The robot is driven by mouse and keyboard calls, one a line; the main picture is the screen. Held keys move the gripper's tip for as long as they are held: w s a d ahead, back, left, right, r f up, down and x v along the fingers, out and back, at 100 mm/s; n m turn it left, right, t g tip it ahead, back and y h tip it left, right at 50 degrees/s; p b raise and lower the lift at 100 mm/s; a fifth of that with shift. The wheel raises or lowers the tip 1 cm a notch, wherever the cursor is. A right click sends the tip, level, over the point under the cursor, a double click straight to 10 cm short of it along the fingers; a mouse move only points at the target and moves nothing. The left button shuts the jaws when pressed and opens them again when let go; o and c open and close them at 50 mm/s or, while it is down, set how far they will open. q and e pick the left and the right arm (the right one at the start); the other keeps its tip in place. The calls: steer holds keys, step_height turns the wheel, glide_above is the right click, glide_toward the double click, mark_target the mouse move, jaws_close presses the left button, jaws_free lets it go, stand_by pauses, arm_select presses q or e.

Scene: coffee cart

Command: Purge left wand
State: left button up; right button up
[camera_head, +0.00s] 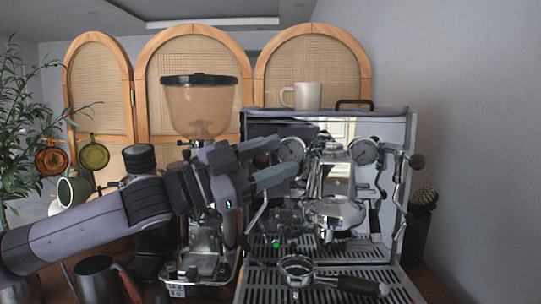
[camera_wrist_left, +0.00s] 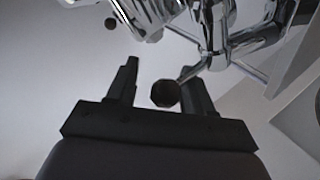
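The chrome espresso machine (camera_head: 405,135) stands at the centre right. Its left steam wand (camera_head: 256,214) hangs at the machine's left front, below my left gripper (camera_head: 284,157). The gripper is open at the machine's upper left, its two fingers apart. In the left wrist view, a round black knob (camera_wrist_left: 165,94) on a chrome stem lies between the fingers, closer to the right one. I cannot tell whether they touch. My right gripper is not in view.
A grinder with a hopper (camera_head: 200,108) stands left of the machine, behind my left arm. A portafilter (camera_head: 297,268) rests on the drip tray (camera_head: 265,285). A white mug (camera_head: 307,96) is on top of the machine. A dark pitcher (camera_head: 97,278) stands at front left.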

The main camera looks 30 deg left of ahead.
arm_select(q)
steer(key=shift+w+a, duration=0.15)
steer(key=shift+a, duration=0.05)
steer(key=shift+s+a+f+b, duration=0.4)
steer(key=shift+s+b, duration=0.05)
steer(key=shift+b, duration=0.4)
steer(key=shift+b+v, duration=2.85)
steer(key=shift+b, duration=0.55)
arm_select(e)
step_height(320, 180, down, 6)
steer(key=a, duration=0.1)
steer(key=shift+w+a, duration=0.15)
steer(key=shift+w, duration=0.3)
arm_select(q)
steer(key=shift+s+d+r, duration=0.1)
steer(key=shift+s+r, duration=0.05)
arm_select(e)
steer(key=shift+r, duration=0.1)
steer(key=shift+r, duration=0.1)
